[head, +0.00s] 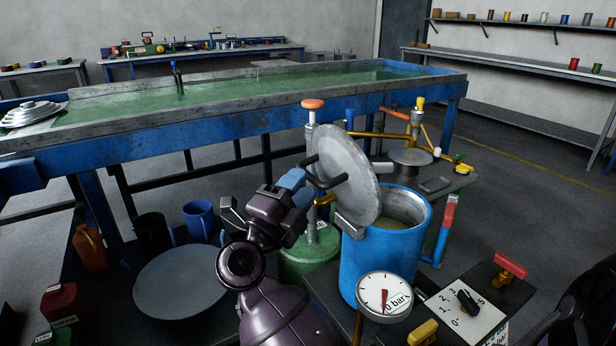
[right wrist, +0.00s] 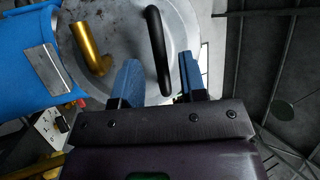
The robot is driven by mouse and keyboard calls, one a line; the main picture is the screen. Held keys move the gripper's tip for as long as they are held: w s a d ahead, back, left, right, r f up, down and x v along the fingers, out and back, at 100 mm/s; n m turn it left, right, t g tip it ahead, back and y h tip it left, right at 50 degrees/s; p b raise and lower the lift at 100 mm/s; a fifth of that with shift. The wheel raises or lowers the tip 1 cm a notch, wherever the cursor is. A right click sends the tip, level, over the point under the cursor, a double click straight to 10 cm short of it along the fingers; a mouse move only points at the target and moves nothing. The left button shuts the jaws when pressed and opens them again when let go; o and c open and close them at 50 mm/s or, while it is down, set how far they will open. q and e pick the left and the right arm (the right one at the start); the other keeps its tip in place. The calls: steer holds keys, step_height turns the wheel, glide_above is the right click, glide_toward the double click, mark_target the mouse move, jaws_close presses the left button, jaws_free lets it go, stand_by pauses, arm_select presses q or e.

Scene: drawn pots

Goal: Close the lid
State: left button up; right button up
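A blue pot (head: 375,260) stands upright in the head view, its mouth partly uncovered. Its round grey lid (head: 357,160) is raised and steeply tilted at the pot's left side. The lid carries a black bar handle (head: 322,172), which also shows in the right wrist view (right wrist: 157,40). My right gripper (head: 298,188) has blue fingers and is at the lid's handle side. In the right wrist view it is open (right wrist: 158,72), with the handle's end between the fingers and gaps visible beside it. My left gripper is not in view.
A pressure gauge (head: 384,295) stands at the pot's front, and a panel with a dial (head: 467,302) lies to the right. A green-based post with an orange knob (head: 312,104) rises behind the gripper. A grey round plate (head: 180,282) is at left.

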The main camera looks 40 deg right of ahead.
steer(key=shift+x, duration=1.6)
steer(key=shift+c, duration=0.5)
jaws_close()
